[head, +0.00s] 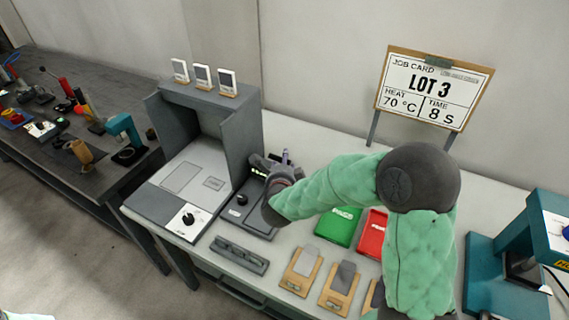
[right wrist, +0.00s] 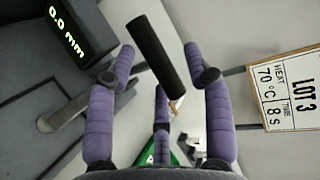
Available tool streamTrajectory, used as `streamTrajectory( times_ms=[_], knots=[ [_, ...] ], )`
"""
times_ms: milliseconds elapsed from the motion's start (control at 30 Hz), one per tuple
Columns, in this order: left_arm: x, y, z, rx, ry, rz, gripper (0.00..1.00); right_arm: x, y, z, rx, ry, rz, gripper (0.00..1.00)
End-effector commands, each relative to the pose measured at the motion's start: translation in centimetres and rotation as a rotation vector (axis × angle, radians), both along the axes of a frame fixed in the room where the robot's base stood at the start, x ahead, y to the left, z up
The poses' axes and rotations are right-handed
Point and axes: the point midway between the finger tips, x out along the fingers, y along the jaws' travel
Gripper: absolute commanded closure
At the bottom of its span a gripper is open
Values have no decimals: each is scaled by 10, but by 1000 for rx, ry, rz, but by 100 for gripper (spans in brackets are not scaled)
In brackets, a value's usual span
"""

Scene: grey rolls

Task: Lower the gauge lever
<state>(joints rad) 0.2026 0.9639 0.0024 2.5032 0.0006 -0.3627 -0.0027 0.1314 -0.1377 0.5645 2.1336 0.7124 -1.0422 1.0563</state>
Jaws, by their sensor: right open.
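The gauge (head: 240,213) is a dark grey device on the bench, beside the grey booth. Its display (right wrist: 68,32) reads 0.0 mm in the right wrist view. The lever's black cylindrical handle (right wrist: 153,52) stands at a slant in that view. My right gripper (right wrist: 157,84) is open, with purple padded fingers on either side of the handle and another finger below it. I cannot tell whether any finger touches it. In the head view the right gripper (head: 282,170) is over the back of the gauge, and my forearm hides part of it.
A green bin (head: 338,226) and a red bin (head: 372,236) lie right of the gauge, partly behind my arm. A dark slotted rack (head: 239,256) and wooden boards (head: 301,272) sit at the front. The job card (head: 432,88) stands behind. A teal press (head: 510,250) is at right.

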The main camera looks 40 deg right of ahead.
Motion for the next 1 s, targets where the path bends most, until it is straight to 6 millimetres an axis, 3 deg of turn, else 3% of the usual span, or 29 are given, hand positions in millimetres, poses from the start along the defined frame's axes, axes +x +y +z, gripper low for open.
streamTrajectory(
  times_ms=[533,1000],
  knots=[
    [0,0,0,0,0,0,49,-71,57,27,1,0,2,49],
    [0,0,0,0,0,0,49,-89,70,32,1,4,-3,49]
  ],
)
